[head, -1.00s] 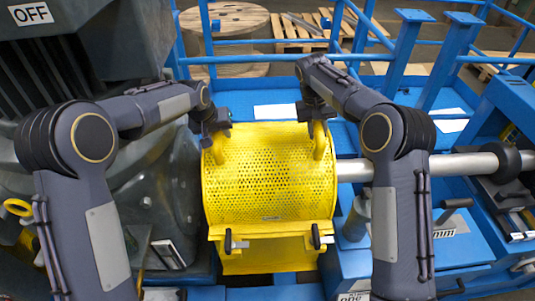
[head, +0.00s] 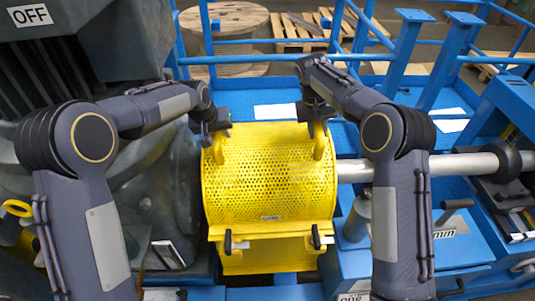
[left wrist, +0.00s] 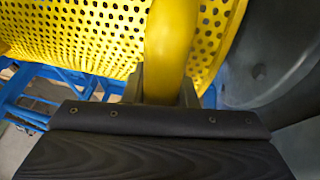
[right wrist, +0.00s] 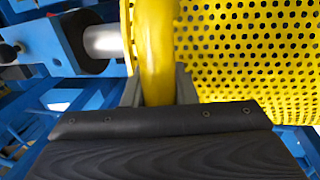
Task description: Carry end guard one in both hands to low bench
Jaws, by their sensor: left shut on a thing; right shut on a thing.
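The end guard (head: 268,182) is a yellow perforated half-round cover with a yellow handle on each side. In the head view it sits over the shaft line, between the grey housing and the bare steel shaft. My left gripper (head: 214,134) is shut on its left handle; the left wrist view shows the yellow handle (left wrist: 171,45) between the fingers. My right gripper (head: 318,124) is shut on its right handle; the right wrist view shows that handle (right wrist: 154,50) between the fingers. I cannot tell whether the guard touches its mount. I cannot make out which thing is the low bench.
A large grey-green machine housing (head: 160,190) stands close at the left. A steel shaft (head: 465,165) runs out to the right of the guard. Blue frame rails (head: 415,60) stand behind. Wooden pallets (head: 300,28) and a cable drum (head: 225,22) lie beyond on the floor.

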